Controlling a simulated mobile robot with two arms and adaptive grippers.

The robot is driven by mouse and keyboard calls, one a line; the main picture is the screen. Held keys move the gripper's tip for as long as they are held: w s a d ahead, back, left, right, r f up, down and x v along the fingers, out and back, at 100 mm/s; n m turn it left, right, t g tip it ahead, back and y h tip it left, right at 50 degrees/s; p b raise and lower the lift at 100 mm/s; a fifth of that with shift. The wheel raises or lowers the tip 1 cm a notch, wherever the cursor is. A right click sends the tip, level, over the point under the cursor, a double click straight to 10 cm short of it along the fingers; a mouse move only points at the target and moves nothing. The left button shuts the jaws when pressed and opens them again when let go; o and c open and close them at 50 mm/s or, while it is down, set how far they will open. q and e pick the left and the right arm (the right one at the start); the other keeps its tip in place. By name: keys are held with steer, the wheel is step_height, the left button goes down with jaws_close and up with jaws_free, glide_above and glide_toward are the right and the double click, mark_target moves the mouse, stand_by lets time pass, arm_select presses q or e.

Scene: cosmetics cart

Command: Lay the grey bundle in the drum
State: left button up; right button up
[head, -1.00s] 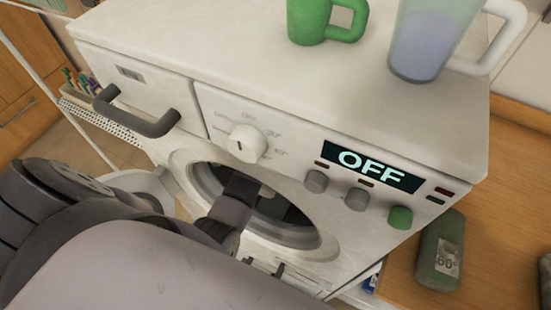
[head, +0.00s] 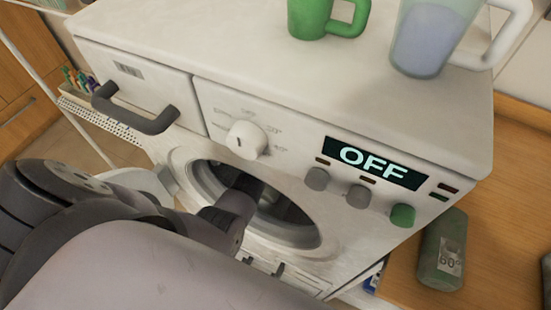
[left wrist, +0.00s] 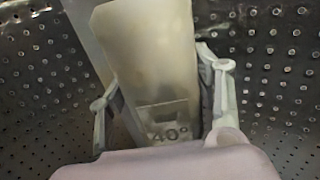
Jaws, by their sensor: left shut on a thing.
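A pale greyish-cream bundle (left wrist: 150,60) with a "40°" label is between the fingers of my left gripper (left wrist: 158,75) in the left wrist view. The gripper is shut on it, inside the perforated metal drum (left wrist: 270,70). In the head view my left arm reaches through the round opening of the drum (head: 285,215) in the washer front. The bundle and fingertips are hidden there. My right gripper is in neither view.
The white washing machine (head: 240,50) shows OFF on its display (head: 376,163). A green mug (head: 308,18) and a clear jug (head: 425,40) stand on top. A grey-green bundle (head: 442,250) labelled "60°" lies on the wooden surface at right. A pale upright shape (left wrist: 84,25) shows beside the held bundle.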

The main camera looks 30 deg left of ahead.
arm_select(q)
steer(key=shift+f, duration=0.2)
steer(key=o, duration=1.3)
step_height(320, 180, up, 7)
steer(key=shift+f+p, duration=0.1)
steer(key=shift+p, duration=0.45)
steer(key=shift+r, duration=0.6)
